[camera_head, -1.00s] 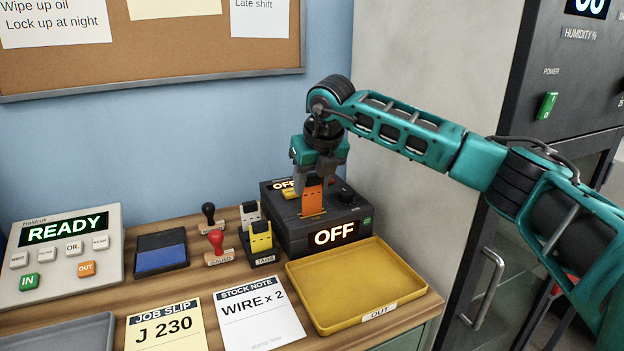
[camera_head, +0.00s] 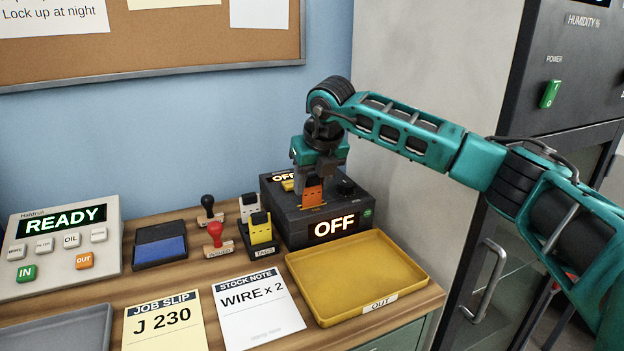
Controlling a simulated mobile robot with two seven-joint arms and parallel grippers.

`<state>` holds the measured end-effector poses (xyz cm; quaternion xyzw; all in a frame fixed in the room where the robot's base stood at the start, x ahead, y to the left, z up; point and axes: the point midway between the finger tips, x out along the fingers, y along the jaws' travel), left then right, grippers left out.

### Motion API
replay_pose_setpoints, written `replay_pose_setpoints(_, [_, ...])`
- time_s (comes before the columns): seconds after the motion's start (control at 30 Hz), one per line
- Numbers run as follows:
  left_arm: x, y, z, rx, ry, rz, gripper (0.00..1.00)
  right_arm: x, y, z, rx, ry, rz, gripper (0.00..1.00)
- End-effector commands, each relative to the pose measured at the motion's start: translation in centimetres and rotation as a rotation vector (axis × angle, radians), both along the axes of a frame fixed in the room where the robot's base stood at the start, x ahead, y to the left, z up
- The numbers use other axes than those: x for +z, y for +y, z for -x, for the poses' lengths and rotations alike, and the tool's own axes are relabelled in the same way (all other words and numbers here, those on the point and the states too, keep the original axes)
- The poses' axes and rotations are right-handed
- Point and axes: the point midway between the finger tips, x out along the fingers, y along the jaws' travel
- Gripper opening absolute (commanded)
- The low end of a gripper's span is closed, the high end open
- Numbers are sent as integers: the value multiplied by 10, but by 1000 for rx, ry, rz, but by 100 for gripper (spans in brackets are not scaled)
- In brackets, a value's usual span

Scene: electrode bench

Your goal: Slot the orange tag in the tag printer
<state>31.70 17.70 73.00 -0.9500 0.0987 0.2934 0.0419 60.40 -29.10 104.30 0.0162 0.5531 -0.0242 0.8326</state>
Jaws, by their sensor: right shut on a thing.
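The orange tag (camera_head: 313,196) is held upright in my right gripper (camera_head: 314,181), which points down over the tag printer. The tag printer (camera_head: 298,230) is a dark box at the back right of the bench, with a lit OFF display on its front and another OFF partly hidden on top. The tag's lower end meets the printer's top; how deep it sits in the slot is hard to tell. The gripper hides part of the printer's top. My left gripper is not in view.
A yellow OUT tray (camera_head: 355,275) lies in front of the printer. A TAGS holder (camera_head: 262,250) with a yellow tag (camera_head: 261,228) stands left of it, near a red stamp (camera_head: 217,236) and a black stamp (camera_head: 208,206). The READY console (camera_head: 65,245) is at the left.

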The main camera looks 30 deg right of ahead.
Motion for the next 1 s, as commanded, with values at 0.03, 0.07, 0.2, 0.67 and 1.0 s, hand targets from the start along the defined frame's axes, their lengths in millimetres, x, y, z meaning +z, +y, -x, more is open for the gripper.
replay_pose_setpoints(0.03, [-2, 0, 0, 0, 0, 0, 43, -2, 0, 0, 0, 0, 0, 24])
replay_pose_setpoints(0.07, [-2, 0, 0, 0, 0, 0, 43, -3, 0, 0, 0, 0, 0, 24])
replay_pose_setpoints(0.2, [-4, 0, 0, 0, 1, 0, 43, -5, 0, 0, 0, 0, 0, 24])
replay_pose_setpoints(0.67, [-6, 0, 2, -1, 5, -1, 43, -7, 0, 0, 0, 0, 0, 51])
replay_pose_setpoints(1.0, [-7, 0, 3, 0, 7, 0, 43, -7, 0, 0, 0, 0, 0, 76])
